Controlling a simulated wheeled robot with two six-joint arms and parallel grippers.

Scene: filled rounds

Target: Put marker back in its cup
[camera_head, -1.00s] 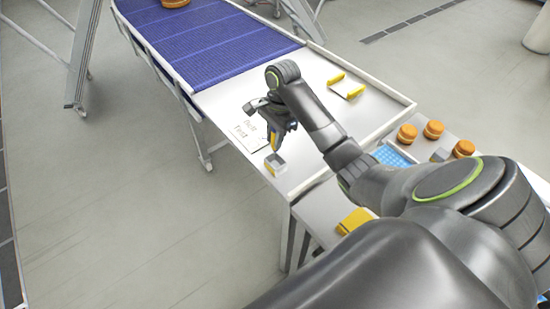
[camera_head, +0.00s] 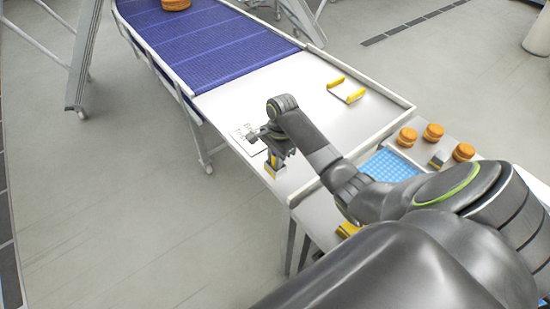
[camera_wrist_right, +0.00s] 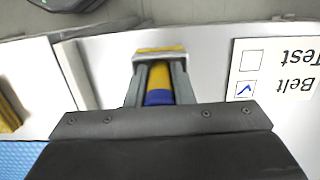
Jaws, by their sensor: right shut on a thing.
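The marker (camera_wrist_right: 158,82), yellow with a blue end, is between the fingers of my right gripper (camera_wrist_right: 160,68) in the right wrist view. My right gripper (camera_head: 272,158) is shut on it and points down at the near end of the white table. The small grey cup with a yellow edge (camera_head: 271,171) is directly below the fingertips; it also shows past the fingertips in the right wrist view (camera_wrist_right: 160,52). The marker's lower end meets or overlaps the cup in view; I cannot tell how far inside it is. My left gripper is out of view.
A card (camera_wrist_right: 275,68) reading Belt, ticked, and Test, unticked, lies beside the gripper. A yellow-ended holder (camera_head: 346,90) lies farther back. The blue belt (camera_head: 205,45) carries an orange round (camera_head: 176,4). Several orange rounds (camera_head: 433,131) and a blue grid (camera_head: 390,166) are at right.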

